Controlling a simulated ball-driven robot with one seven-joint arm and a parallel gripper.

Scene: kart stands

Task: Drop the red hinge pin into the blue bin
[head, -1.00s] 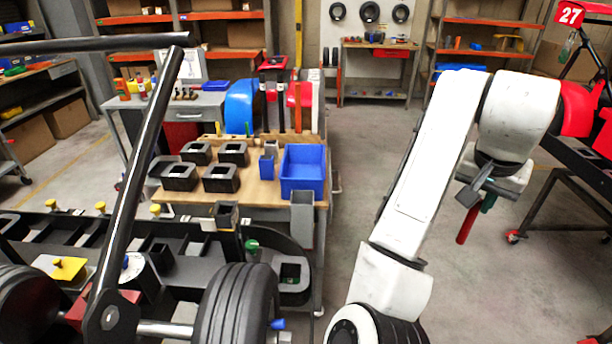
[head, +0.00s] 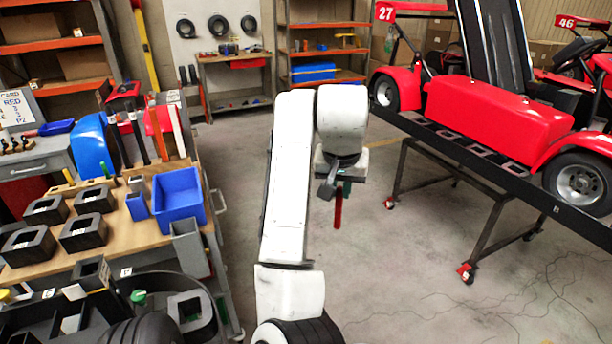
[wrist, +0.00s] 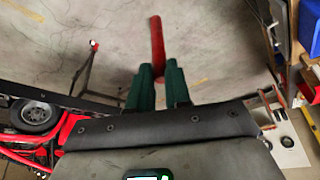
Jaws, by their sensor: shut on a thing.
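The red hinge pin (head: 338,208) hangs upright below my gripper (head: 338,188) in the head view, over open floor. In the wrist view the pin (wrist: 157,45) sticks out from between the two green fingers of my gripper (wrist: 158,72), which are shut on it. The blue bin (head: 179,196) stands on the wooden bench top at the left in the head view, well to the left of my gripper and apart from it. The part of the bin's inside that shows looks empty. A blue edge at the top right of the wrist view may be the bin.
Black square blocks (head: 84,232) and a small blue holder (head: 137,206) stand beside the bin. A grey open box (head: 190,247) is at the bench's near edge. A red kart (head: 490,120) rests on a stand at the right. The floor between is clear.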

